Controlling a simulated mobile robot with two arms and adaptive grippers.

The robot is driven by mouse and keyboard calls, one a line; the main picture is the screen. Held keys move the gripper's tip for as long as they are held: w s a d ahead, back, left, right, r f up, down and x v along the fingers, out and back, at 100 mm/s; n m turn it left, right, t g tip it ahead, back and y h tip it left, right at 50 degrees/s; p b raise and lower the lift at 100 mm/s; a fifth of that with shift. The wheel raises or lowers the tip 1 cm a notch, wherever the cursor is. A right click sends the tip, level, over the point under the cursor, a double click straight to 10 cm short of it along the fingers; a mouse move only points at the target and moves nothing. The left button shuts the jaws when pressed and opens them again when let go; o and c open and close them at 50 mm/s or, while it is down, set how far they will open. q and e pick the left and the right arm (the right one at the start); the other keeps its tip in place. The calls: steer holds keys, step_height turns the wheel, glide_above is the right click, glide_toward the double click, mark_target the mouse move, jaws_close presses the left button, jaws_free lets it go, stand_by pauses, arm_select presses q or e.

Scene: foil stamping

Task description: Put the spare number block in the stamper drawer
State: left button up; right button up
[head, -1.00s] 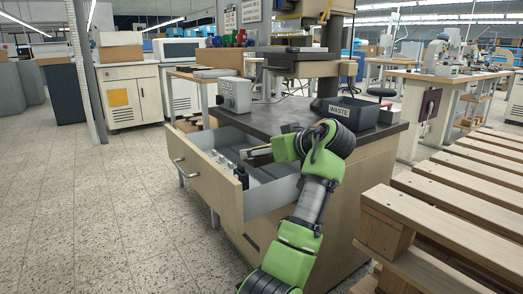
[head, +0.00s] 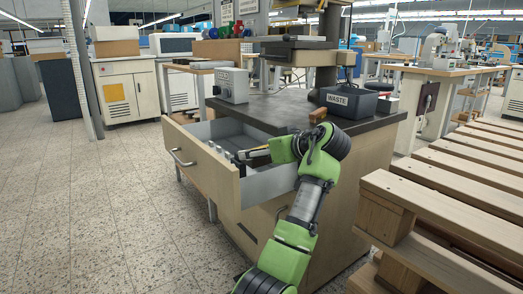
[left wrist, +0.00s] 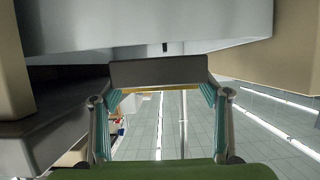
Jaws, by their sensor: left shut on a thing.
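The stamper drawer (head: 205,163) is pulled open from the bench in the head view, with a wooden front and grey inner walls. My left gripper (head: 246,156) reaches over its inside from the right. In the left wrist view the fingers (left wrist: 160,88) are shut on a dark rectangular block (left wrist: 158,73), taken to be the spare number block. A grey panel and wooden surfaces lie close around it there. Several small light and dark pieces (head: 218,149) show inside the drawer. In the head view the held block is too small to tell clearly. My right gripper is not in view.
The bench top (head: 268,119) holds a grey control box (head: 231,85), a dark WASTE bin (head: 349,101) and a small brown wooden piece (head: 318,115). Slatted wooden planks (head: 440,205) stand close at the right. The speckled floor (head: 90,210) at left is clear.

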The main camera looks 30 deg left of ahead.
arm_select(q)
steer(key=shift+f, duration=0.1)
stand_by(0.3)
steer(key=o, duration=1.8)
steer(key=shift+f, duration=0.25)
steer(key=shift+s, duration=0.1)
